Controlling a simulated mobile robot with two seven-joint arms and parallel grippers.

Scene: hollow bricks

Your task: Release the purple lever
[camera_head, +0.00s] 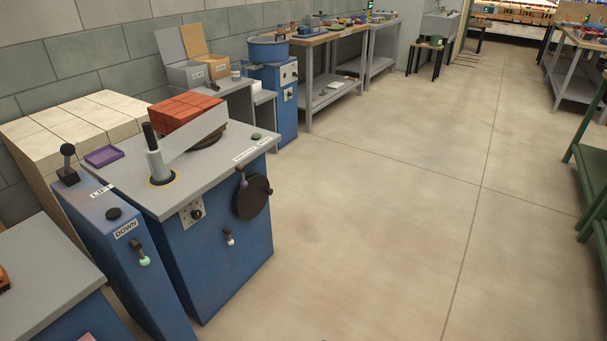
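A small purple lever (243,182) sticks out at the upper right of the blue machine's front, close to the grey top's edge. It stands beside or in front of a round black disc (254,203), and I cannot tell whether it is fixed to it. Nothing is touching the lever. The blue machine (225,262) has a grey top (128,180) with an upright black-and-grey handle (154,158), a pale slanted plate and red hollow bricks (186,110). Neither of my grippers is in view.
A purple tray (103,156) lies on the grey top. Pale blocks (85,120) are stacked behind. The floor (380,220) to the right is clear; green shelving (592,170) stands far right.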

